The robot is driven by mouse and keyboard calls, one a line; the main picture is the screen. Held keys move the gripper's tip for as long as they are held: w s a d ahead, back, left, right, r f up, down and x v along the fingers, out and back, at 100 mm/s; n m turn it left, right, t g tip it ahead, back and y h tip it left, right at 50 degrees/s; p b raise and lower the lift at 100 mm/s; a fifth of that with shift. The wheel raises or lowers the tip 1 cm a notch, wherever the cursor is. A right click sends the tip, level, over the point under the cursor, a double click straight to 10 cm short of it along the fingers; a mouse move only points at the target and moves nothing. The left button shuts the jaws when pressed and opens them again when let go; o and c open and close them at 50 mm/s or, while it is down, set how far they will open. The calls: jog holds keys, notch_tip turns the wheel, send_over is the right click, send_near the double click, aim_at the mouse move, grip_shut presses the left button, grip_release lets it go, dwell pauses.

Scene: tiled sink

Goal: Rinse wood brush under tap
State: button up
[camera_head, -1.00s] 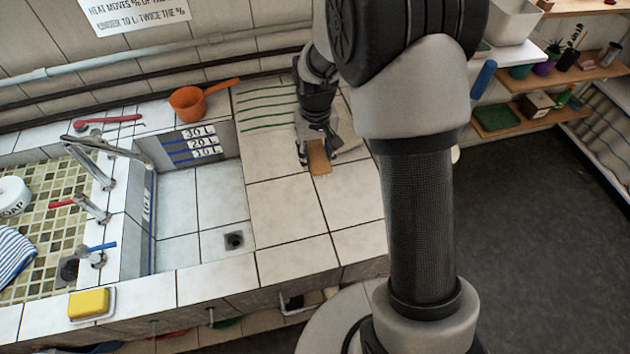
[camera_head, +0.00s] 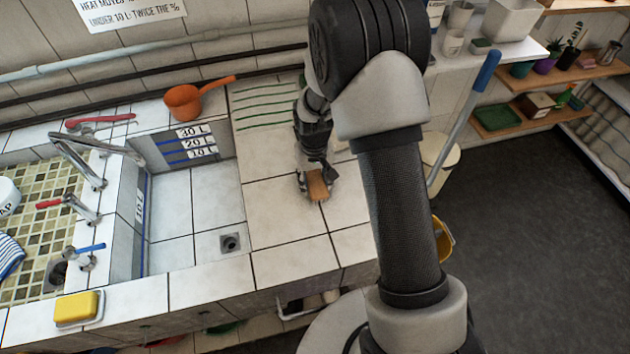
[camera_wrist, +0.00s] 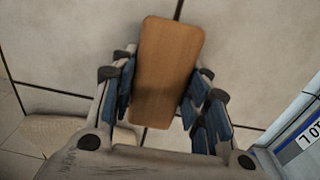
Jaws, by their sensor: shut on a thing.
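The wood brush (camera_head: 318,185) shows as a brown wooden block in the head view, above the tiled counter right of the basin. In the wrist view the brush (camera_wrist: 168,70) lies between the blue finger pads, its flat wooden top facing the camera. My gripper (camera_head: 317,186) is shut on it; the gripper also shows in the wrist view (camera_wrist: 162,95). The brush's bristles are hidden. The metal tap (camera_head: 95,160) stands at the left of the basin (camera_head: 190,215), with a red lever (camera_head: 55,203) and a blue lever (camera_head: 88,248).
An orange dipper (camera_head: 183,102) sits on the back ledge. A yellow sponge (camera_head: 77,307) lies on the front left ledge. The basin has a drain (camera_head: 230,243) and looks empty. A raised tiled wall (camera_head: 132,215) edges its left side. Pipes run along the back wall.

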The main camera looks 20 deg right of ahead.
jog(key=shift+f, duration=0.2)
jog(key=o, duration=1)
jog(key=shift+r, duration=0.1)
